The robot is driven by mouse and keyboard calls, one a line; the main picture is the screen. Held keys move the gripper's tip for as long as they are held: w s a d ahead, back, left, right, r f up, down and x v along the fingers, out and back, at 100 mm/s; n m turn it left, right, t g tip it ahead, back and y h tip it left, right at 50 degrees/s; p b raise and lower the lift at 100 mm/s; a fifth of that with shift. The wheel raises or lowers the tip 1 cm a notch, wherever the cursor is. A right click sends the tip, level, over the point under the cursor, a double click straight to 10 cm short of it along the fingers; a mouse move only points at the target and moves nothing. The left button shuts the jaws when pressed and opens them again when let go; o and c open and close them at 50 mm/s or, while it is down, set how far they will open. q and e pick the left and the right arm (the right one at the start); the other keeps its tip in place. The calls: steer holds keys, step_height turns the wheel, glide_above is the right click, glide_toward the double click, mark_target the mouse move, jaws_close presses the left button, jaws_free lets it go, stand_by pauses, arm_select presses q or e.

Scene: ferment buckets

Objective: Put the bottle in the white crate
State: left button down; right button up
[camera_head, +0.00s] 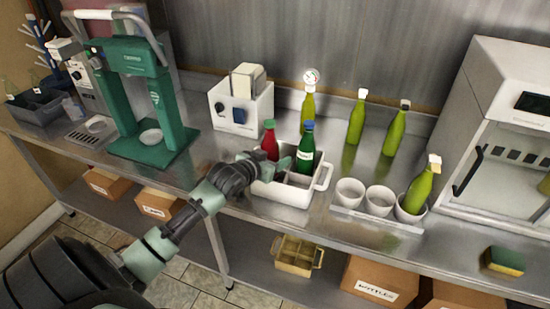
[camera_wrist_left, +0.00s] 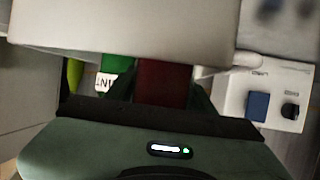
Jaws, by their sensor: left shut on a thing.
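The white crate (camera_head: 278,192) stands on the steel counter and has a divider inside. A red bottle with a green cap (camera_head: 270,145) is upright at its left part. My left gripper (camera_head: 276,168) is shut on this red bottle, whose dark red body shows between the fingers in the left wrist view (camera_wrist_left: 163,84). The crate wall (camera_wrist_left: 120,28) hides the bottle's lower end there, so I cannot tell whether it touches the crate floor. A green bottle with a blue cap (camera_head: 306,153) stands to its right in the crate. My right gripper is not in view.
Three white cups (camera_head: 379,199) stand right of the crate, one holding a tilted yellow-green bottle (camera_head: 420,188). Several similar bottles (camera_head: 357,118) stand behind. A white box with a knob (camera_head: 238,108) is behind left, a green press (camera_head: 150,105) farther left, a sponge (camera_head: 505,261) at front right.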

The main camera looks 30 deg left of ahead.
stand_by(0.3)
arm_select(q)
steer(key=shift+f, duration=0.55)
steer(key=shift+f, duration=0.1)
steer(key=c, duration=0.8)
jaws_free()
steer(key=shift+f, duration=0.1)
steer(key=shift+c, duration=0.2)
steer(key=shift+d, duration=0.1)
steer(key=shift+r, duration=0.2)
steer(key=b+v, duration=0.1)
steer(key=v, duration=1.1)
steer(key=shift+r, duration=0.4)
